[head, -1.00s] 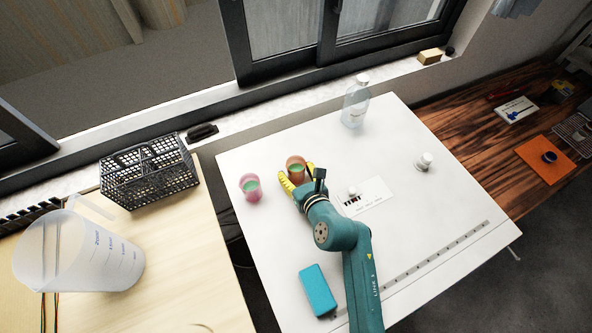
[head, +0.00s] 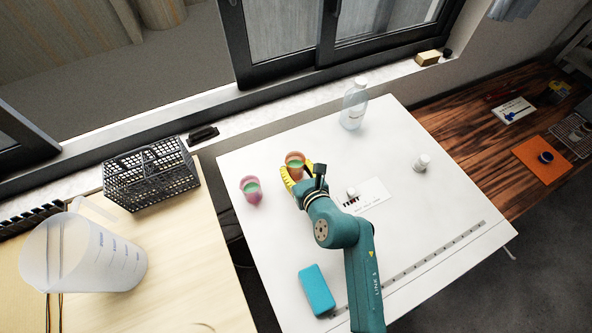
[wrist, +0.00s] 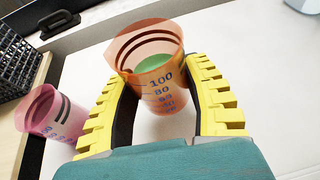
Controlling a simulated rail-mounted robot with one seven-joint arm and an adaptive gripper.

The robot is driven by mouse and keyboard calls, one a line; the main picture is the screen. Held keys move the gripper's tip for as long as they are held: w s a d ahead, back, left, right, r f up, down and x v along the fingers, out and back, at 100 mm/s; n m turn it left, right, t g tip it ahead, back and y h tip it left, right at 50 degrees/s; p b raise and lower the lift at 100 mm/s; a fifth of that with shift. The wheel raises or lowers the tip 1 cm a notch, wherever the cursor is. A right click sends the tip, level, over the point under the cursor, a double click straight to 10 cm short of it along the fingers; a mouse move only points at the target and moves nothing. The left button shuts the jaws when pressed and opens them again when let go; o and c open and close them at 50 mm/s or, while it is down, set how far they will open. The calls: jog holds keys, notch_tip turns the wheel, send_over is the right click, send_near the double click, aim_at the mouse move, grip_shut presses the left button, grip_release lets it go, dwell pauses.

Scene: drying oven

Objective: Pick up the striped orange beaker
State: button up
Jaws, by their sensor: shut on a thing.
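The orange beaker (head: 295,159) is see-through, with dark stripes, printed volume marks and green contents. It stands about upright over the white table (head: 262,232), left of its middle. In the wrist view the orange beaker (wrist: 150,52) sits between the yellow fingers of my gripper (wrist: 155,72), one on each side, shut on it. In the head view my gripper (head: 298,171) partly hides the beaker's lower body. I cannot clearly tell whether its base is off the table.
A pink beaker (head: 250,190) stands close left of the orange one; it also shows in the wrist view (wrist: 50,115). A clear bottle (head: 354,108), a white card (head: 374,195), a small white item (head: 422,163) and a blue block (head: 316,290) are on the table.

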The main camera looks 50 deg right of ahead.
aim_at(296, 155)
jog(key=shift+r+p, duration=1)
jog(key=shift+r, duration=2.5)
